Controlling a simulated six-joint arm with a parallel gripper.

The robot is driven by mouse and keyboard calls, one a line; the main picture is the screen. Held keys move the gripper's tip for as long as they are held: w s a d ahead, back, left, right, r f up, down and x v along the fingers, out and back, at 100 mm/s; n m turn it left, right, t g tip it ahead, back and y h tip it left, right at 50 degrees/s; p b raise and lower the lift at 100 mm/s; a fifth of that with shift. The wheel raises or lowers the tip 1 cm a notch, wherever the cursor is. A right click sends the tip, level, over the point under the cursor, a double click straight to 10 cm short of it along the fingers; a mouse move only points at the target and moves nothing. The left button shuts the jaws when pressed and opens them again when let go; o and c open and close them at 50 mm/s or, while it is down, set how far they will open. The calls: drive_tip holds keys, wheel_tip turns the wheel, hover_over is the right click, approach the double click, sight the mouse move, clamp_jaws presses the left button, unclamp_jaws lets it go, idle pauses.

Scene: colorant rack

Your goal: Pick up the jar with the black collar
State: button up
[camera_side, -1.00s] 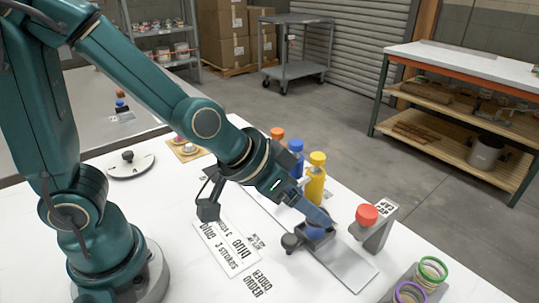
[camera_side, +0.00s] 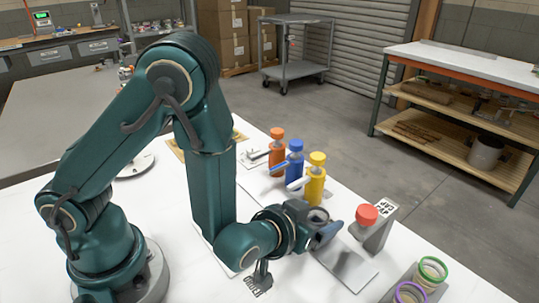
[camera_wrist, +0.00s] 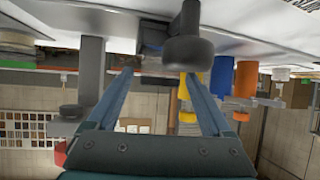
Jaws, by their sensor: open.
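What looks like the black-collared jar (camera_side: 318,215) shows as a dark ring with a grey inside at my gripper (camera_side: 326,236). The gripper hides most of the jar in the side view. My gripper is low over the table, its fingers level and pointing right. In the wrist view, which is upside down, the open fingers (camera_wrist: 160,88) are spread with nothing clearly between their tips. I cannot tell whether they are around the jar or beside it. A dark round knob (camera_wrist: 188,50) on a stem stands close to the fingers in the wrist view.
Orange (camera_side: 277,158), blue (camera_side: 295,162) and yellow (camera_side: 315,185) pump bottles stand in a row behind the gripper. A red cap (camera_side: 367,215) sits on a grey stand to the right. A rack (camera_side: 412,285) with green and purple rings is at the front right.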

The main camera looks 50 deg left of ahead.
sight(322, 213)
drive_tip(key=shift+x, duration=1.75)
clamp_jaws()
drive_tip(key=shift+r, duration=0.2)
